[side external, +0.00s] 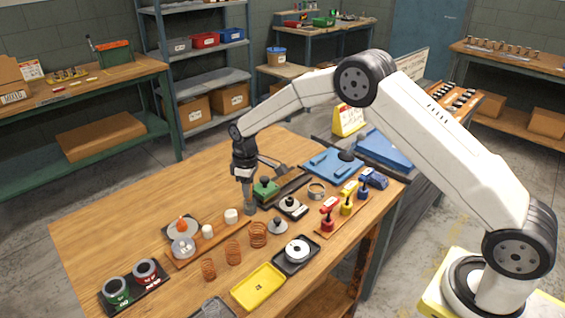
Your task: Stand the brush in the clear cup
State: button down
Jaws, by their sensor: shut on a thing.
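My gripper (244,174) points down over the middle of the wooden table. The lower end of this thing is close to the tabletop, just right of a small white cylinder (231,215). I cannot tell whether a clear cup surrounds that lower end or whether it touches the table. No clear cup can be made out for certain elsewhere.
Copper springs (258,234), a yellow tray (258,287) and a black tray with a white disc (297,251) lie in front. A green block (265,187) and red, yellow and blue clamps (347,205) stand right.

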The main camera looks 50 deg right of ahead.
jog(key=shift+f, duration=0.35)
dwell(0.4)
jog(key=shift+c, duration=0.3)
grip_release()
jog(key=shift+r, duration=0.15)
jog(key=shift+r, duration=3.3)
jog(key=shift+r, duration=2.5)
